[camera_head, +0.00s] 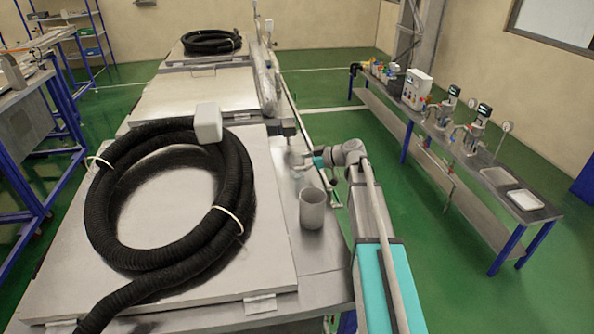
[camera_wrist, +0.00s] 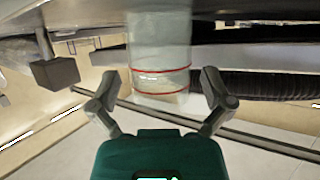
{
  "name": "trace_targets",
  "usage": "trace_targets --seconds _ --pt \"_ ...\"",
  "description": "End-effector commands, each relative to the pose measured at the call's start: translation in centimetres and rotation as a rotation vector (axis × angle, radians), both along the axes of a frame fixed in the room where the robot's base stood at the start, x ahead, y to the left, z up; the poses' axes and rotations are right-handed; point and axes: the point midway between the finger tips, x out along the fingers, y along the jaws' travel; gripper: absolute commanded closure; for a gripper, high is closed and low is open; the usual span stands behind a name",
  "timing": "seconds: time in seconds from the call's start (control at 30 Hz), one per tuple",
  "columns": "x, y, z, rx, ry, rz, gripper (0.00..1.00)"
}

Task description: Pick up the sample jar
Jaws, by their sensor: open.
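A clear, see-through cylinder with red rings, seemingly the sample jar (camera_wrist: 160,62), stands in front of my gripper in the wrist view. My gripper (camera_wrist: 160,96) is open, with one finger on each side of its ringed end; I cannot tell whether they touch it. In the head view my gripper (camera_head: 304,161) is beside the near lid's right edge, pointing left. A pale, glassy shape at its tips there is too small and blurred to make out. A grey open cup (camera_head: 312,208) stands on the ledge, nearer than my gripper.
A coiled black hose (camera_head: 105,200) lies on the near lid (camera_head: 270,270), with a white box (camera_head: 208,123) on its far side. More lids lie behind. A bench (camera_head: 470,160) with instruments and trays stands right, across clear green floor.

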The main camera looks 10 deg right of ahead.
Motion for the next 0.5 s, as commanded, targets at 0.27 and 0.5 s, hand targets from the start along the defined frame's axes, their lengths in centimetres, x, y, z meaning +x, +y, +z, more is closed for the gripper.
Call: trace_targets --seconds 0.27,0.5 --pt "0.58 1.13 -0.56 0.000 0.000 -0.001 0.00" --pt "0.56 1.13 -0.52 0.000 -0.001 0.000 0.00"
